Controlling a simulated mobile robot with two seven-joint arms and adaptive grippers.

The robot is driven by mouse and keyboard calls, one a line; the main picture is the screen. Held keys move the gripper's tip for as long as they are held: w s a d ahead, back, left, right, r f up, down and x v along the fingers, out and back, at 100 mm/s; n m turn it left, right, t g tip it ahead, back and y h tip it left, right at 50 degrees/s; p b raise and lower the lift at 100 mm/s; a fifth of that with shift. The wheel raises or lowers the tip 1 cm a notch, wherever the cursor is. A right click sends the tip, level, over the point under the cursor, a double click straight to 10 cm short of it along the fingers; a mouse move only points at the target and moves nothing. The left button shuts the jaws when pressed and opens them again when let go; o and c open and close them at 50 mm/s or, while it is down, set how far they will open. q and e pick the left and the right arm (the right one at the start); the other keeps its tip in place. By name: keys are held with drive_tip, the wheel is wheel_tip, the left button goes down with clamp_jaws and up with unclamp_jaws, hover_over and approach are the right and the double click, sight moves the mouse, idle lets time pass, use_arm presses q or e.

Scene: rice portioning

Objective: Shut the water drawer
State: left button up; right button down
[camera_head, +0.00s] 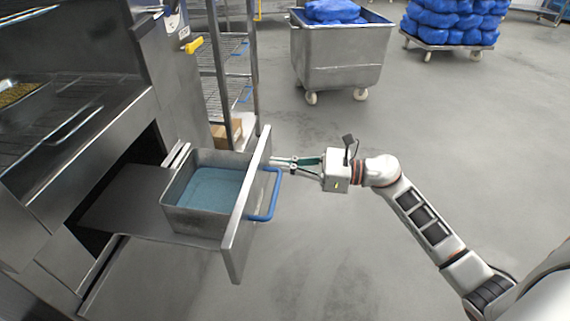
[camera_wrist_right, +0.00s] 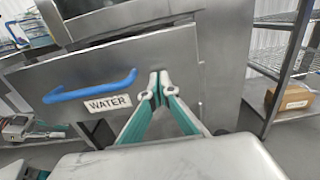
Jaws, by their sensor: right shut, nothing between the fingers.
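The water drawer (camera_head: 243,205) is a steel drawer pulled well out of the steel machine on the left of the head view. It holds a bin (camera_head: 172,216) with blue-tinted water in it. A blue handle (camera_head: 267,202) is on its front, and in the right wrist view the drawer front (camera_wrist_right: 182,62) carries a "WATER" label (camera_wrist_right: 108,103). My right gripper (camera_head: 273,161) is shut and empty, with its fingertips at the drawer front, beside the handle. I cannot tell whether the tips touch it.
A wire shelf rack (camera_head: 225,75) with a cardboard box (camera_head: 226,134) stands behind the drawer. A wheeled steel cart (camera_head: 340,62) with blue bags and a pallet (camera_head: 450,44) of blue bags stand farther back. The floor right of the drawer is clear.

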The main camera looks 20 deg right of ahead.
sight(248, 162)
drive_tip(key=shift+a, duration=0.1)
